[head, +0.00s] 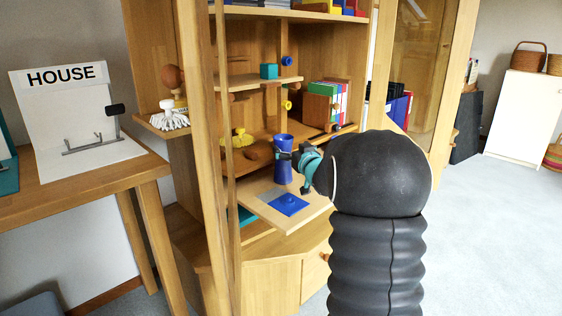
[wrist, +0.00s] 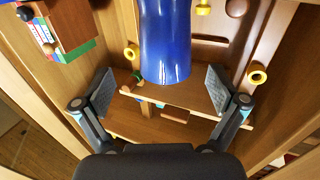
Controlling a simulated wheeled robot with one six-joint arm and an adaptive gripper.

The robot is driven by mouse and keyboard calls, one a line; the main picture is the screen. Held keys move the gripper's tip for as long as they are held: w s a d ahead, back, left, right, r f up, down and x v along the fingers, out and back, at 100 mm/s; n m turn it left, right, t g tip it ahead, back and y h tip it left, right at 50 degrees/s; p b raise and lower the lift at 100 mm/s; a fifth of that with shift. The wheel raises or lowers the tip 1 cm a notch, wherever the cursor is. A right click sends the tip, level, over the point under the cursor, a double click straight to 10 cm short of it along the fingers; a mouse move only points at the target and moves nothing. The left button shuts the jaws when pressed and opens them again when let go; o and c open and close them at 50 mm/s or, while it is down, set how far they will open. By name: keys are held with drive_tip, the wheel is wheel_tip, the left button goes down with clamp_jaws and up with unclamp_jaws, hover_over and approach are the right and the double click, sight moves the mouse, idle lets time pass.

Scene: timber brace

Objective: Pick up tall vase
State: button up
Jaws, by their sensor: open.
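The tall vase (head: 283,158) is blue and stands upright on the pull-out shelf (head: 262,208) of the wooden cabinet in the head view. In the wrist view the vase (wrist: 166,45) shows as a glossy blue cylinder at the top middle. My gripper (head: 296,158) is at the vase's right side in the head view, with a finger close to it. In the wrist view my gripper (wrist: 162,90) is open, with one pad on either side of the vase and a visible gap at each. The vase's far end is cut off in the wrist view.
A wooden post (head: 208,120) stands left of the vase. A blue square (head: 287,204) lies on the shelf in front. Books in a wooden box (head: 320,103), a teal cube (head: 268,71) and a yellow object (head: 241,138) sit on nearby shelves. Open floor lies to the right.

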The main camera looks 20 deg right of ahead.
sight(287, 146)
drive_tip(key=w, duration=0.4)
drive_tip(key=shift+a, duration=0.25)
drive_tip(key=shift+w+d, duration=0.1)
drive_tip(key=shift+w, duration=0.5)
clamp_jaws()
drive_tip(key=shift+r, duration=0.1)
